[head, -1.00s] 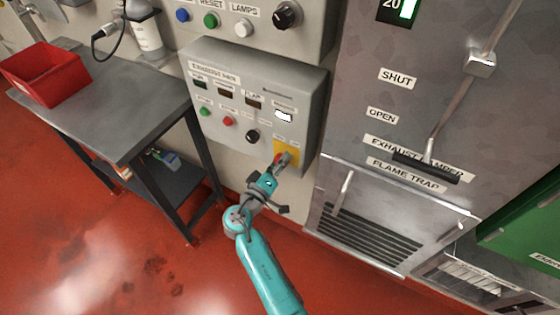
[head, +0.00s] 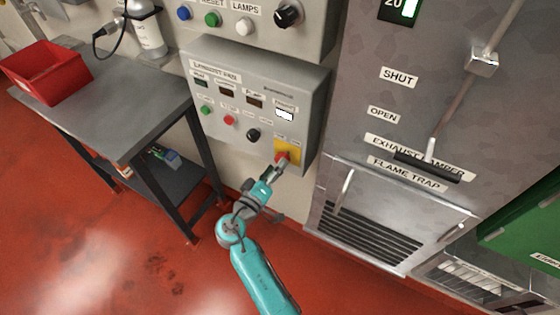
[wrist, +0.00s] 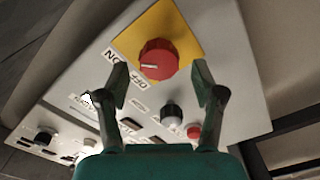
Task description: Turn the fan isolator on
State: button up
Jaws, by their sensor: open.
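The fan isolator is a red rotary knob (wrist: 159,60) on a yellow plate (wrist: 181,22), at the lower right corner of the grey exhaust fan panel (head: 252,98). The knob also shows in the head view (head: 283,157). A white mark on the knob and the labels ON and OFF beside the plate show in the wrist view. My gripper (wrist: 158,78) is open, with one finger on each side of the knob's near side. The knob lies between and slightly beyond the fingertips; I cannot tell whether they touch it. In the head view my gripper (head: 276,170) is just below the knob.
A black knob (head: 253,135) and small buttons sit on the same panel. A grey table with a red bin (head: 45,72) stands at left. The steel cabinet with a damper lever (head: 432,150) is close on the right. Red floor lies open below.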

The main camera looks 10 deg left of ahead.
jog(key=v, duration=0.8)
jog(key=shift+s, duration=0.4)
jog(key=shift+a, duration=0.1)
jog(key=s+d+f+n+g+y, duration=0.15)
jog(key=s+d+f, duration=0.25)
jog(key=d+f, duration=0.45)
jog(key=s+d+f+n+g+y, duration=0.1)
jog(key=s+d+f+g+y, duration=0.2)
jog(key=d+f, duration=0.5)
jog(key=s+d+m+y, duration=0.1)
jog(key=s+d+y, duration=0.1)
jog(key=s+d, duration=0.6)
jog(key=s+d+r+m, duration=0.2)
jog(key=s, duration=0.7)
jog(key=s+d+r+m+t, duration=0.1)
jog(key=s+d+r+m, duration=0.1)
jog(key=s+r, duration=0.5)
jog(key=s+d+r+m+t, duration=0.1)
jog(key=s+d+r+m, duration=0.1)
jog(key=s+r+m, duration=0.2)
jog(key=s+r, duration=0.3)
jog(key=r, duration=0.4)
jog(key=shift+s+d+r, duration=0.2)
jog(key=shift+s+r, duration=0.1)
